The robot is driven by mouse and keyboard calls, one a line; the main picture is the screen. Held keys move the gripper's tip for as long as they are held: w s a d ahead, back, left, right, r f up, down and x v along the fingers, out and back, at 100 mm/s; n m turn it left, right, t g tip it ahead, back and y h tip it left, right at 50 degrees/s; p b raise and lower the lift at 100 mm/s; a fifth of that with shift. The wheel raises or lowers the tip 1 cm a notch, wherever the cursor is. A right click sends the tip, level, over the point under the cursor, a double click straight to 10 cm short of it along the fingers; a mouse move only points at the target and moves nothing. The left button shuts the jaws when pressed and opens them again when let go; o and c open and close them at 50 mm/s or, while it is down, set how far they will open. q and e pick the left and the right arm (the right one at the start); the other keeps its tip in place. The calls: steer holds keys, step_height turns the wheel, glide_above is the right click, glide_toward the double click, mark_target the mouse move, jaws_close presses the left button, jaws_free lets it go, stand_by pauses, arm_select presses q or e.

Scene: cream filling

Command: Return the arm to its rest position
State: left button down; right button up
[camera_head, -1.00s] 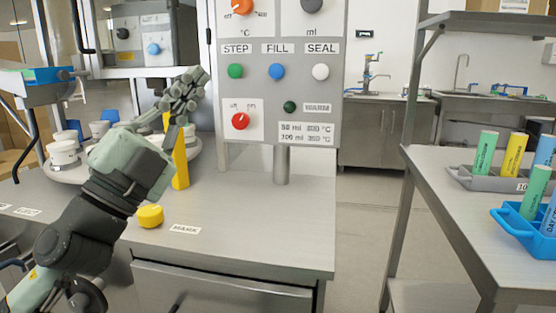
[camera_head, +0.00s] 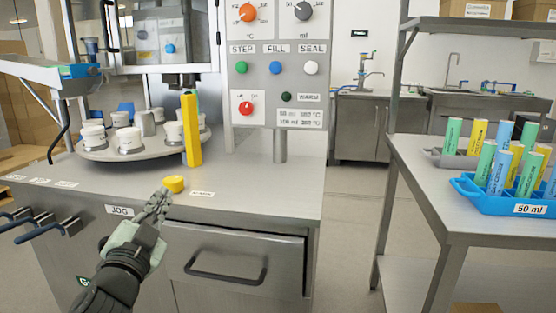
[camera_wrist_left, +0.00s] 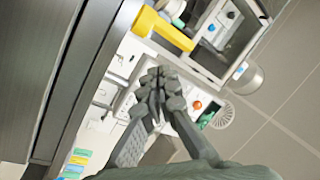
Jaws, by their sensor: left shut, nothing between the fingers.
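My left gripper (camera_head: 161,198) is low in the head view, in front of the workbench (camera_head: 265,195) edge and above the drawer. Its fingers are together and hold nothing. In the left wrist view the closed fingertips (camera_wrist_left: 158,82) point away from the camera. My right gripper is in neither view.
A control panel (camera_head: 278,60) with dials and buttons rises behind the bench. A yellow upright post (camera_head: 191,130) stands beside a turntable (camera_head: 98,153) with several white cups. A drawer (camera_head: 235,264) with a handle is below. A blue tube rack (camera_head: 480,199) stands on the right table.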

arm_select(q)
steer(key=s+a+f+n+g+y, duration=0.1)
steer(key=s+a+f+n+g, duration=0.15)
steer(key=f, duration=0.75)
steer(key=s+a+f+n+g+y, duration=0.1)
steer(key=s+f+g, duration=0.3)
steer(key=f, duration=0.7)
steer(key=s+a+f+n+g+y, duration=0.1)
steer(key=s+a+f+g, duration=0.15)
steer(key=f, duration=0.75)
steer(key=s+d+f+n+g+h, duration=0.1)
steer(key=s+f+g, duration=0.7)
steer(key=s+f, duration=1.1)
steer(key=shift+s+d+f+n+h, duration=0.15)
steer(key=shift+s+d+n+h, duration=0.4)
steer(key=shift+s, duration=0.7)
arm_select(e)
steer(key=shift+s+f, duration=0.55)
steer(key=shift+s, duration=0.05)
